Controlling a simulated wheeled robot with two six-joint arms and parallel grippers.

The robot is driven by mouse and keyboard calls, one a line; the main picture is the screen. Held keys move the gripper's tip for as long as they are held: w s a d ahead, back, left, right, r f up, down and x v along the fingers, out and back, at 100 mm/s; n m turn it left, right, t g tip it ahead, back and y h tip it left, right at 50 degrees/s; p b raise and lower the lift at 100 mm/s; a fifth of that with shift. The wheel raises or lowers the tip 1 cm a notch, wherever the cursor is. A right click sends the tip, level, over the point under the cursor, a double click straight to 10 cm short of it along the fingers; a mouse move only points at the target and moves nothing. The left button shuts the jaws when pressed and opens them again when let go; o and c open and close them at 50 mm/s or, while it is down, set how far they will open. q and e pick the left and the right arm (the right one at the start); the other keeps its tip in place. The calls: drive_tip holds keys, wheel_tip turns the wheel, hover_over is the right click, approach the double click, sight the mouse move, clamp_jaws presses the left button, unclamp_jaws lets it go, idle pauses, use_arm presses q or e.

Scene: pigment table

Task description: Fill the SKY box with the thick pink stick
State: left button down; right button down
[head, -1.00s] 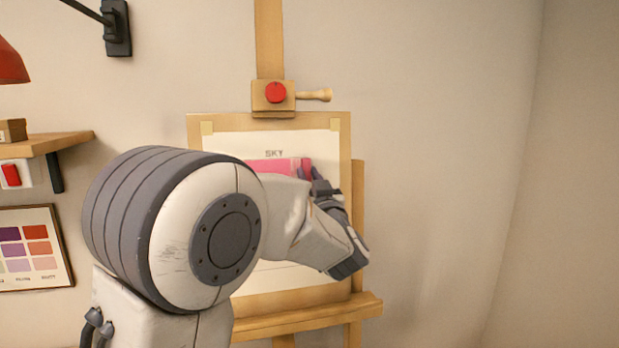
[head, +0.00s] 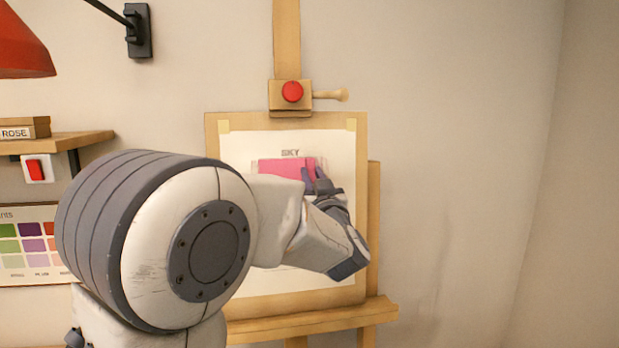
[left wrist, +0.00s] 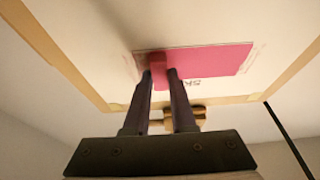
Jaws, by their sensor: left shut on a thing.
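The SKY box (head: 280,167) is on a white paper on the easel, under the word SKY. Most of it shows solid pink, with paler streaked strips at its ends. It also shows upside down in the left wrist view (left wrist: 215,60). My left gripper (head: 312,176) is at the right part of the box. In the left wrist view it (left wrist: 162,75) is shut on the thick pink stick (left wrist: 158,66), whose end is at the pink area; I cannot tell whether it touches. My arm hides the paper's lower left. My right gripper is out of view.
The wooden easel (head: 214,135) stands by a plain wall, with a red-knobbed clamp (head: 292,92) above the board and a ledge (head: 330,318) below. A shelf (head: 80,141) with a ROSE block (head: 20,128), a color chart (head: 30,240) and a red lamp (head: 22,45) are at left.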

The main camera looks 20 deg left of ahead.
use_arm(q)
drive_tip(key=shift+s+a+b, duration=0.3)
drive_tip(key=shift+a+b, duration=0.05)
drive_tip(key=shift+b, duration=0.4)
idle(0.6)
drive_tip(key=s+d, duration=0.4)
drive_tip(key=s, duration=0.2)
drive_tip(key=shift+r, duration=0.35)
drive_tip(key=shift+w, duration=0.1)
idle(0.4)
